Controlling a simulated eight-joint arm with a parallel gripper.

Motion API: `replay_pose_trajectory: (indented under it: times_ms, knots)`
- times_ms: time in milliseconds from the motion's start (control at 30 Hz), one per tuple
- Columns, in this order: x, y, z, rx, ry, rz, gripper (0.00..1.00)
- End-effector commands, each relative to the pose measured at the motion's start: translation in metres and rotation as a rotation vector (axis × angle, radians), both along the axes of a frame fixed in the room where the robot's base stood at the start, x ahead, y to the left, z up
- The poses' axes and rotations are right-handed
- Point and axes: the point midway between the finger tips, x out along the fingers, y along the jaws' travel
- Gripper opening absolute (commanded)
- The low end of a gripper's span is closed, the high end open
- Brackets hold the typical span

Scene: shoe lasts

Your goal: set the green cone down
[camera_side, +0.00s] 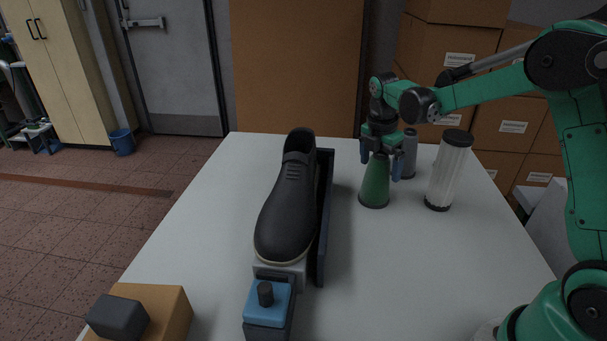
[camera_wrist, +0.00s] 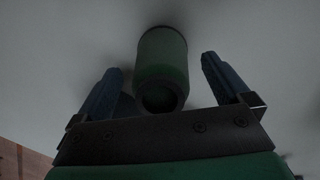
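The green cone (camera_side: 374,188) stands upright on the pale table, its dark base ring on the tabletop. My gripper (camera_side: 380,168) is right above it, pointing down, with blue fingers on either side of the cone's narrow top. In the wrist view the cone (camera_wrist: 162,62) lies between the fingers of my gripper (camera_wrist: 163,68), with a clear gap on both sides. The gripper is open and holds nothing.
A clear cylinder with black caps (camera_side: 449,172) stands close to the right of the cone, and a grey cylinder (camera_side: 409,155) stands just behind. A black shoe (camera_side: 287,210) on a holder with a dark upright panel (camera_side: 323,215) is to the left.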

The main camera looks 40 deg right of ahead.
Motion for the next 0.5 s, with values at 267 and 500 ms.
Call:
replay_pose_trajectory:
  times_ms: [267, 500]
  knots:
    - [0.000, 0.001, 0.009, 0.000, 0.000, 0.000, 0.96]
    - [0.000, 0.008, 0.056, 0.000, 0.000, 0.000, 0.96]
